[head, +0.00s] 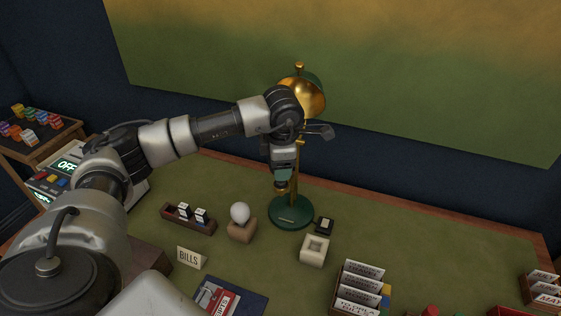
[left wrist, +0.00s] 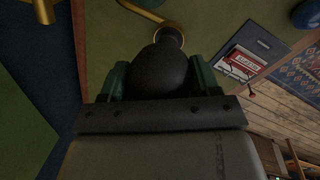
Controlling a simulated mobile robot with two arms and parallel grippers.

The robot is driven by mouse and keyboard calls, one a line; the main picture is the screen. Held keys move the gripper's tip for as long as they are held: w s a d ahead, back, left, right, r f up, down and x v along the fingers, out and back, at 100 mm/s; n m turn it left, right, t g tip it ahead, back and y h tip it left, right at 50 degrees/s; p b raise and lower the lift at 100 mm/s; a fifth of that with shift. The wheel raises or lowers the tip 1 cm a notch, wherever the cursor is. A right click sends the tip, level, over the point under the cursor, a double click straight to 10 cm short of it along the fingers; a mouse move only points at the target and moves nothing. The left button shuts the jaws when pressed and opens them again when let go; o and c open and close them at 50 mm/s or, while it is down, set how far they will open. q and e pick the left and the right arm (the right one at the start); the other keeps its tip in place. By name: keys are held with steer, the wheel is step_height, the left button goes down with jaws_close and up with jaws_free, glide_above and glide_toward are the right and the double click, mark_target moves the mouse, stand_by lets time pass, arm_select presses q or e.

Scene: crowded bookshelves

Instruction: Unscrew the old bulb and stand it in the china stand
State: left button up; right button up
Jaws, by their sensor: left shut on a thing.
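The brass lamp shade (head: 310,98) and green lamp base (head: 292,213) show in the head view, partly behind my left arm. My left gripper (head: 283,182) points down beside the lamp's pole. In the left wrist view its green-padded fingers are shut on a dark, round old bulb (left wrist: 160,72). A brass ring (left wrist: 172,34) meets the bulb's far end; I cannot tell whether the bulb is in the socket. My right gripper is not in view.
A white bulb (head: 240,213) sits in a brown block (head: 242,231) left of the lamp.

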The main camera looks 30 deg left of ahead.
arm_select(q)
steer(key=n, duration=0.3)
steer(key=n+g, duration=0.1)
steer(key=n, duration=0.3)
steer(key=shift+y, duration=0.3)
steer(key=n+p, duration=0.1)
steer(key=n, duration=0.3)
steer(key=shift+d+n+g, duration=0.1)
steer(key=shift+n+g, duration=0.3)
steer(key=n, duration=0.4)
steer(key=shift+g+p, duration=0.3)
steer(key=shift+p, duration=0.05)
steer(key=o, duration=0.9)
